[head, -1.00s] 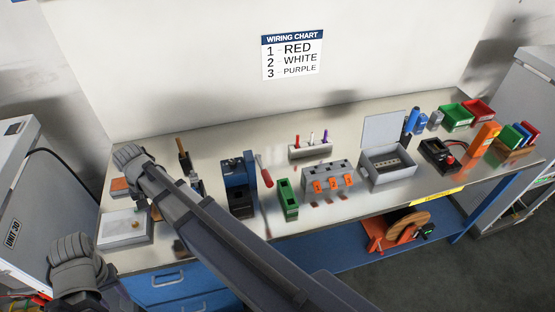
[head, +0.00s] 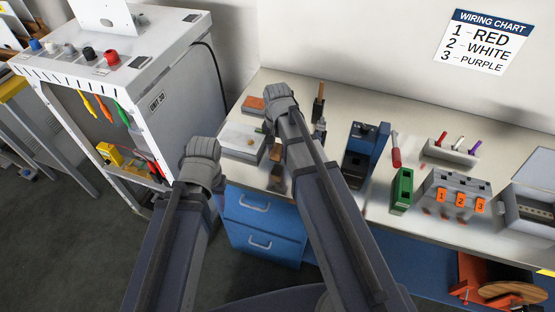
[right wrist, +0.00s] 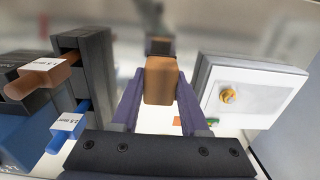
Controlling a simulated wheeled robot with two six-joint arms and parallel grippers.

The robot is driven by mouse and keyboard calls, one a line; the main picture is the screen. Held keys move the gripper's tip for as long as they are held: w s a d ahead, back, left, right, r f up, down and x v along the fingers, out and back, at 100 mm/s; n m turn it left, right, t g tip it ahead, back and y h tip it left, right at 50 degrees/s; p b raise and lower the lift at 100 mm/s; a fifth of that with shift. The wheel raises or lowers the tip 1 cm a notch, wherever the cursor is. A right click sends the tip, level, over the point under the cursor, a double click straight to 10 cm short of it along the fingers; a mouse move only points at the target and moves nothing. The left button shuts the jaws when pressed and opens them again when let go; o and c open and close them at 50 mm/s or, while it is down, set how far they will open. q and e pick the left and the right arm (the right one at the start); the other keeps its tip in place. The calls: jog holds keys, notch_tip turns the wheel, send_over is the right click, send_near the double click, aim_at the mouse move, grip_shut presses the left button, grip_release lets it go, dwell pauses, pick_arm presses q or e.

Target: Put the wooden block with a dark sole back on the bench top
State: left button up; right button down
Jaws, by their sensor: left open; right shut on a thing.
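My right gripper (head: 274,152) is over the front left part of the bench top (head: 335,115), between the white box and the dark tool holder. In the right wrist view its two purple fingers (right wrist: 160,95) are shut on the brown wooden block (right wrist: 160,80). A dark part shows at the block's far end. In the head view my right arm and the small size make the block hard to make out. I cannot tell whether it touches the bench top. My left gripper (head: 203,152) is open, left of the bench and in front of the grey cabinet.
The white box with a brass knob (head: 240,142) is just left of my right gripper. The tool holder (right wrist: 88,75) with labelled handles is on the other side. A blue device (head: 365,150) and a green block (head: 401,188) stand further right. The grey cabinet (head: 150,100) stands left of the bench.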

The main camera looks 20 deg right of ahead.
aim_at(277, 157)
jog(key=shift+f+b, duration=1.7)
jog(key=shift+f, duration=0.1)
jog(key=shift+f, duration=0.25)
jog(key=shift+c, duration=2.1)
grip_release()
jog(key=shift+r, duration=0.1)
jog(key=shift+r, duration=0.15)
notch_tip(277, 157, up, 12)
jog(key=p, duration=1.2)
jog(key=s+a+n+h, duration=0.1)
jog(key=s+a+n, duration=0.9)
jog(key=s, duration=0.4)
jog(key=shift+s+a+n, duration=0.15)
jog(key=shift+a+n, duration=0.1)
jog(key=shift+n, duration=0.05)
jog(key=shift+r, duration=0.1)
